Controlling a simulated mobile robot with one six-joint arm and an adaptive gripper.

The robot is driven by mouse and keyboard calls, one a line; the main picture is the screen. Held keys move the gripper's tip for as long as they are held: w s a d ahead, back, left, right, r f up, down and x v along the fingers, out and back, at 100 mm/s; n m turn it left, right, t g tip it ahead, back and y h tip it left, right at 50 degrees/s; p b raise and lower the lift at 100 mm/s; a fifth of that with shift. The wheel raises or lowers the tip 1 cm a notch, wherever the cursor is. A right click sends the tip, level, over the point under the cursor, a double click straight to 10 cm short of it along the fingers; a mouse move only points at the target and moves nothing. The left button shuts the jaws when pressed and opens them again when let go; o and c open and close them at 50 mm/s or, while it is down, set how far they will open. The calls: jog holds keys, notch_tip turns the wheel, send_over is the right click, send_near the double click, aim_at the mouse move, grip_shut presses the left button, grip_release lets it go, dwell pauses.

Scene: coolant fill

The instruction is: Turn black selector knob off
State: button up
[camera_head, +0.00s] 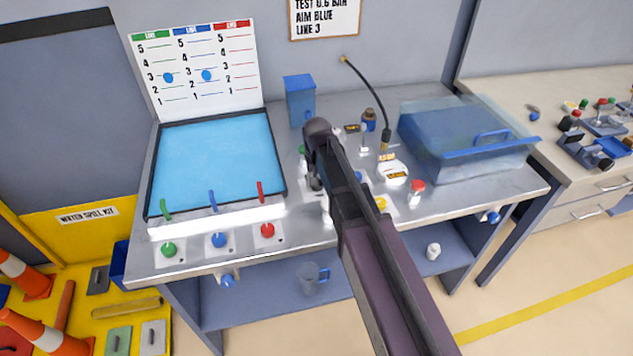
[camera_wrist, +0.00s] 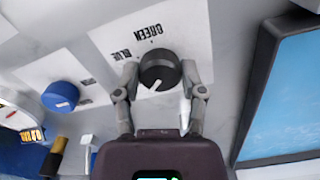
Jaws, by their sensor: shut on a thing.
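The black selector knob (camera_wrist: 160,66) sits on a white label plate (camera_wrist: 108,38) in the wrist view. A short white pointer mark on it points toward the lower left of that view. The plate reads GREEN and BLUE, with smaller dark marks further left that I cannot read. My gripper (camera_wrist: 160,78) has one finger on each side of the knob and is shut on it. In the head view my gripper (camera_head: 314,182) is low over the bench, and my arm hides the knob.
A blue knob (camera_wrist: 60,96) is left of the plate in the wrist view. In the head view, the blue-filled tray (camera_head: 279,150) is left of my gripper.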

jog(key=n, duration=0.5)
jog(key=shift+d+n, duration=0.1)
jog(key=shift+n, duration=2.4)
jog(key=o, duration=1.1)
jog(key=shift+o, duration=0.2)
jog(key=shift+m, duration=0.5)
